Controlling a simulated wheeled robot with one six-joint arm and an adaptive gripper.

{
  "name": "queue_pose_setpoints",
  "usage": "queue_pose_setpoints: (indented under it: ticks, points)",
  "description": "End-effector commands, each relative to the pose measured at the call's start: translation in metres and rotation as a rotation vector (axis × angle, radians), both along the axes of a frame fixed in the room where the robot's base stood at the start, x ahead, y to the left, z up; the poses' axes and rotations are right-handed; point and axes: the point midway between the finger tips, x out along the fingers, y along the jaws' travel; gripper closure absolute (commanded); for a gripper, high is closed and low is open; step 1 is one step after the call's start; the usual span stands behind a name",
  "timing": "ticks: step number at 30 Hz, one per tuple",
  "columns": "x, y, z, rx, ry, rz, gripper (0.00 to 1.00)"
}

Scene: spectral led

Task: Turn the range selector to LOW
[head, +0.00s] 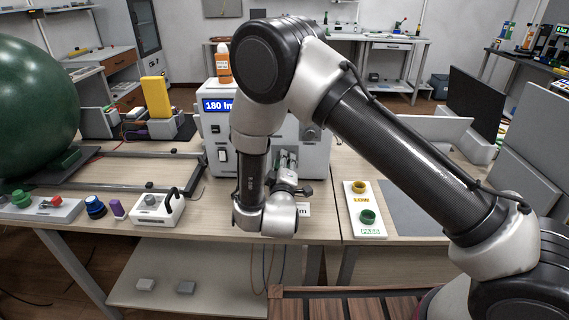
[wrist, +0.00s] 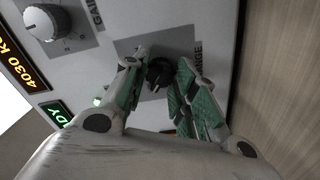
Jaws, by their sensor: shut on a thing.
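The range selector (wrist: 159,75) is a small black knob on a grey panel patch, with the partly hidden label "RANGE" beside it in the wrist view. My gripper (wrist: 162,60) is shut on it, with one green-padded finger on each side. The LOW mark is hidden, so I cannot tell the knob's setting. In the head view my gripper (head: 287,168) is at the front of the white instrument (head: 314,158), whose blue display reads "180 lm". My arm hides the knob there.
A silver GAIN knob (wrist: 45,22) sits on the same panel, with a lit green lamp (wrist: 98,101) below it. An orange bottle (head: 223,66) stands on the instrument. A white tray with LOW and PASS cups (head: 364,210) lies to the right. A small switch box (head: 157,208) is to the left.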

Motion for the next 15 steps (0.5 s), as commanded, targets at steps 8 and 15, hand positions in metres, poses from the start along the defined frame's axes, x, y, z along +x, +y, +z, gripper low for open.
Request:
queue_pose_setpoints:
  ticks: [8,15]
  points:
    - [-0.0005,0.001,-0.0004,-0.005,0.001,0.003,0.96]
    - [-0.0004,0.001,-0.0002,-0.004,0.001,0.003,0.5]
